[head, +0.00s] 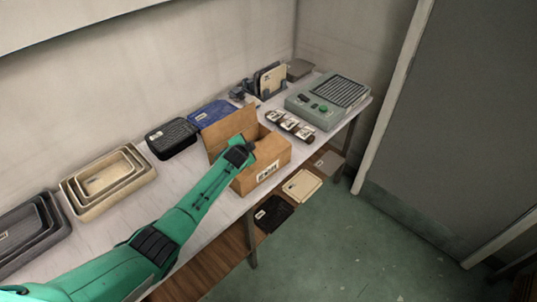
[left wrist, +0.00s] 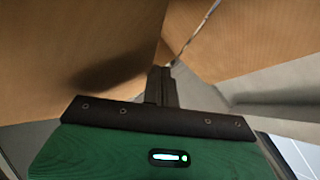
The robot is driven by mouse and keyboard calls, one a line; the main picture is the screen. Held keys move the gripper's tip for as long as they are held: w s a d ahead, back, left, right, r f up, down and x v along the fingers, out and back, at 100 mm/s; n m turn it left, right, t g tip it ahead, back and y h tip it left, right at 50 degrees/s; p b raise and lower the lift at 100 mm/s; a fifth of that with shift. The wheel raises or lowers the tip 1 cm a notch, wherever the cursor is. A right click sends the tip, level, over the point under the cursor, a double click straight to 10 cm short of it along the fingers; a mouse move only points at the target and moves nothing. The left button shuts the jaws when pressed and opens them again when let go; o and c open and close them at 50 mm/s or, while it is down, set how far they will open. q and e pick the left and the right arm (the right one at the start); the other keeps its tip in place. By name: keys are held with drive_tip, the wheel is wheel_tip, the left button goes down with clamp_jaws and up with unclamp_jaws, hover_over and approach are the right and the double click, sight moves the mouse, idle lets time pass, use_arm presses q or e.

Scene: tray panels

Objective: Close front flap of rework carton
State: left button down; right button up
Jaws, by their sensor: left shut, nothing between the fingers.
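The brown rework carton (head: 276,160) stands on the bench near its front edge, with a white label on its near side. One flap (head: 228,132) stands up at its back left. I cannot tell the front flap apart from the near wall; my arm covers part of that side. My left gripper (head: 251,147) is shut and empty, at the carton's left part, over or just inside its opening. In the left wrist view the closed fingers (left wrist: 163,82) are close to brown cardboard (left wrist: 75,50); contact cannot be told. My right gripper is not in view.
Beige nested trays (head: 108,180), a black tray (head: 171,138) and a blue panel (head: 211,112) lie left of and behind the carton. A row of small labelled parts (head: 289,125) and a grey-green device (head: 328,100) are to its right. A lower shelf holds flat panels (head: 301,185).

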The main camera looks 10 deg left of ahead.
use_arm(q)
drive_tip(key=shift+f, duration=0.15)
idle(0.6)
drive_tip(key=shift+s+d+f, duration=0.1)
drive_tip(key=shift+d+f, duration=0.05)
drive_tip(key=shift+s+d+f, duration=0.25)
drive_tip(key=shift+s+d, duration=0.1)
drive_tip(key=shift+s, duration=0.05)
drive_tip(key=r+p, duration=0.2)
drive_tip(key=r, duration=0.1)
drive_tip(key=r+p, duration=0.1)
drive_tip(key=shift+w+r+p, duration=0.25)
drive_tip(key=shift+r+p, duration=0.05)
drive_tip(key=shift+r, duration=0.1)
drive_tip(key=shift+s+a+b, duration=0.3)
drive_tip(key=s+a+r+b, duration=0.1)
drive_tip(key=s+a+r, duration=0.3)
drive_tip(key=s+r, duration=0.1)
drive_tip(key=shift+r, duration=0.85)
